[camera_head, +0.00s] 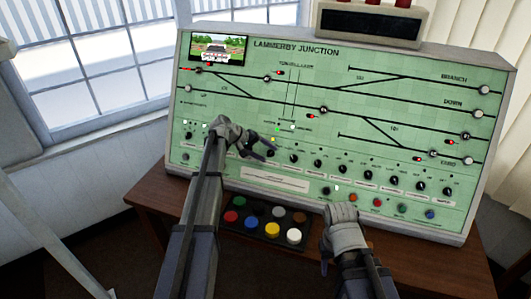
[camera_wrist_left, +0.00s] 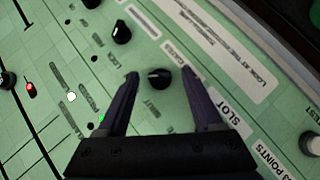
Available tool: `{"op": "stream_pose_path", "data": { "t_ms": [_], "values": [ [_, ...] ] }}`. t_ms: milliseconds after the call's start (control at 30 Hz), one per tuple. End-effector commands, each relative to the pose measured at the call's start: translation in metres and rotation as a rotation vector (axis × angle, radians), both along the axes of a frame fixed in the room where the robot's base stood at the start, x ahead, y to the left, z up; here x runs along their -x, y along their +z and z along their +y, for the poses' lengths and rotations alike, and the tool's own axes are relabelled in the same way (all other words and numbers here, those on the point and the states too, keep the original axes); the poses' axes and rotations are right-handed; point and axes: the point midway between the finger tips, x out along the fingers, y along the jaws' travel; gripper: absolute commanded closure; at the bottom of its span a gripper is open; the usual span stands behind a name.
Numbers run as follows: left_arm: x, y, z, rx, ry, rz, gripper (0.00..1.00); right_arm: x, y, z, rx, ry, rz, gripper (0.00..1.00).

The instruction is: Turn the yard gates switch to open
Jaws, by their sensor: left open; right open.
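The green control panel (camera_head: 330,105) stands tilted on a desk, with a row of black rotary switches along its lower part. My left gripper (camera_head: 267,152) is at this row, left of the panel's middle. In the left wrist view its open fingers (camera_wrist_left: 160,74) stand on either side of a black rotary switch (camera_wrist_left: 159,78), with gaps on both sides. A small label beside this switch is too blurred to read surely as gates; "SHUT" seems printed near it. My right gripper (camera_head: 325,262) is low in front of the desk, away from the switches, pointing down.
Another black knob (camera_wrist_left: 121,33) is close to the left finger in the wrist view. Coloured buttons (camera_head: 265,223) sit on a box below the panel. A small screen (camera_head: 218,48) shows a road and a vehicle. A grey box (camera_head: 370,22) stands above the panel.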

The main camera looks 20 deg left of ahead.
Motion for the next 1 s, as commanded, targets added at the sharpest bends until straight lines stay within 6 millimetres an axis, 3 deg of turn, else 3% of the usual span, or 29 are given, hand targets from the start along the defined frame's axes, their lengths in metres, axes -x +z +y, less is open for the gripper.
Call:
{"op": "stream_pose_path", "data": {
  "t_ms": [267,700,1000],
  "values": [
    [0.004,0.01,0.006,0.001,0.001,-0.001,0.32,0.0,0.01,0.0,0.0,0.0,0.0,0.55],
    [0.031,0.054,0.041,0.0,0.001,0.0,0.32,0.0,0.054,0.0,0.0,0.0,0.0,0.55],
    [0.034,0.054,0.045,0.0,0.0,0.0,0.32,0.0,0.054,0.0,0.0,0.0,0.0,0.55]
  ]
}}
